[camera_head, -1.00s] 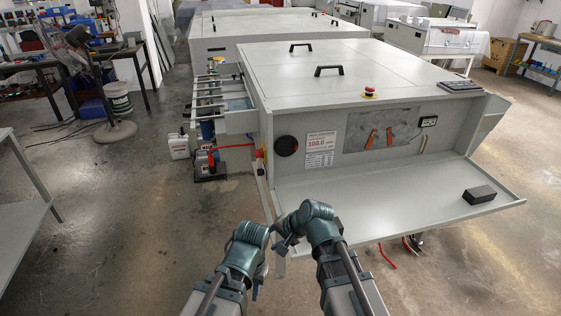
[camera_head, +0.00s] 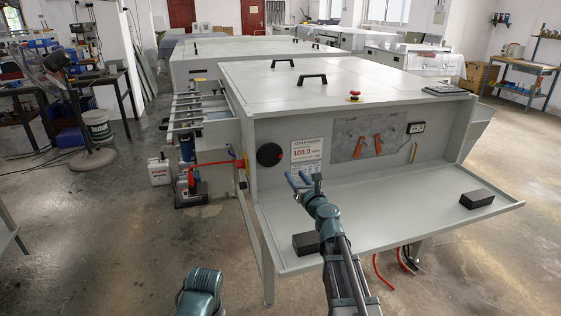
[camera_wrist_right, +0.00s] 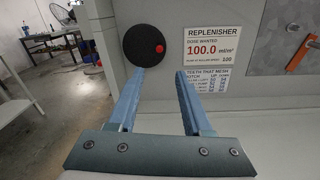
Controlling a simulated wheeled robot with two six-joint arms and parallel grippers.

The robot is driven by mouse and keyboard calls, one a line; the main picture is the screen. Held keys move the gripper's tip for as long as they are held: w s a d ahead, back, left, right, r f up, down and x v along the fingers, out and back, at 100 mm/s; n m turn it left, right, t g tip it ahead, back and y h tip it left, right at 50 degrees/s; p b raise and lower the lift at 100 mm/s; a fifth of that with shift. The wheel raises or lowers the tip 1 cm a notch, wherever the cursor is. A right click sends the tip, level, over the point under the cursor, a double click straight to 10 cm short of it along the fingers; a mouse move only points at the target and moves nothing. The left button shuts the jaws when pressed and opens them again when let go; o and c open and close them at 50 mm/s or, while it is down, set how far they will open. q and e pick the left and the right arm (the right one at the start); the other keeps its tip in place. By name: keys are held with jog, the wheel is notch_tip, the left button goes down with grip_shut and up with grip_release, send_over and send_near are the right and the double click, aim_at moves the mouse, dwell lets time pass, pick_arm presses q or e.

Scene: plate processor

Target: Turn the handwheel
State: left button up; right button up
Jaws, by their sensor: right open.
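The handwheel is a black disc (camera_head: 269,154) on the left part of the machine's front panel. In the right wrist view the handwheel (camera_wrist_right: 140,44) shows a red knob (camera_wrist_right: 159,48) on its right side. My right gripper (camera_head: 304,180) is open and empty, with blue fingers pointing at the panel. It is below and right of the handwheel in the head view, apart from it. In the right wrist view the fingertips of the right gripper (camera_wrist_right: 160,78) are just below the wheel. My left arm shows at the bottom edge; its gripper is out of view.
A tray-like shelf (camera_head: 400,220) juts out below the panel, with black blocks (camera_head: 306,243) (camera_head: 477,198) on it. A label (camera_head: 306,152) is right of the handwheel. Orange-handled levers (camera_head: 359,148) are farther right. A red emergency button (camera_head: 354,96) sits on top. Open floor lies left.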

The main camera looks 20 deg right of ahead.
aim_at(281, 157)
jog(key=w, duration=0.9)
jog(key=w+a, duration=0.1)
jog(key=w, duration=0.3)
jog(key=shift+w, duration=0.2)
grip_shut()
